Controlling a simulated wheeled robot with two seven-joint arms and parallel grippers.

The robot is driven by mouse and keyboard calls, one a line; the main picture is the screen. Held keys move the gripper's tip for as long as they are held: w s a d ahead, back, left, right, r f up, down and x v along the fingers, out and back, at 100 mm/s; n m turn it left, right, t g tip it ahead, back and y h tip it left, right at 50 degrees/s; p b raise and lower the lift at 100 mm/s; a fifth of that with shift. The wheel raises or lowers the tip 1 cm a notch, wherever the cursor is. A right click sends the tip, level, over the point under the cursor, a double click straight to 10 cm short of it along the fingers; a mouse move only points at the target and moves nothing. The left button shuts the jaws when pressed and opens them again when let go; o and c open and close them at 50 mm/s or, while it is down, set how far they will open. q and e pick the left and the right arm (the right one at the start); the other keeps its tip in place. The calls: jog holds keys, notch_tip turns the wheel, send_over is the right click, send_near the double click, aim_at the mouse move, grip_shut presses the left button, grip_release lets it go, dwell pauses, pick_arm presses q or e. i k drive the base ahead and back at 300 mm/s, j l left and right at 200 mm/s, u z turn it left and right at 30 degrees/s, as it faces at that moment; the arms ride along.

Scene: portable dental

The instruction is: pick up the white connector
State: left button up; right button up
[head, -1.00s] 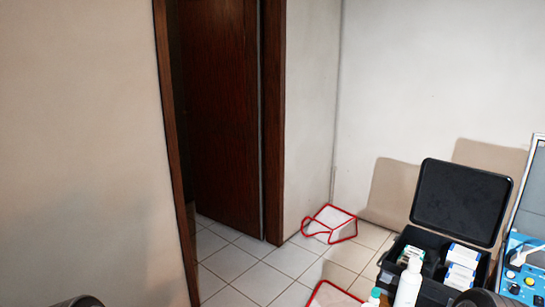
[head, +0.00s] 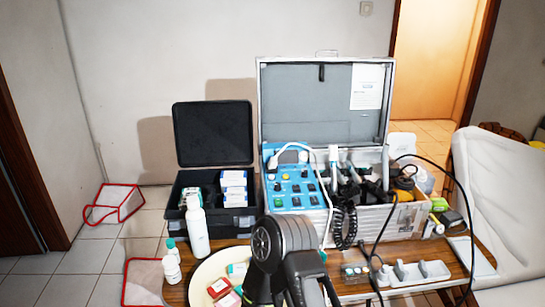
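A white, curved connector-like piece (head: 290,149) with a white cable lies at the top of the blue control panel (head: 292,190), inside the open silver case (head: 405,215). It is small, and I cannot tell for sure that it is the white connector. Its cable runs down the right side of the panel. A dark round joint of one of my arms (head: 284,240) rises at the bottom centre, in front of the case and well below the white piece. I cannot tell which arm it is. No gripper fingertips are visible, and nothing is seen held.
A wooden table (head: 350,290) carries an open black box (head: 236,222), a white bottle (head: 197,230), a cream round tray (head: 203,275) and a white holder (head: 412,272). Black cables loop at the right. A pale padded chair (head: 500,190) stands right. Red-edged bags lie on the floor left.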

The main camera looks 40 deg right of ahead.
aim_at(272, 162)
jog(key=z, duration=0.8)
jog(key=k+l+u, duration=0.1)
jog(key=l+u, duration=0.15)
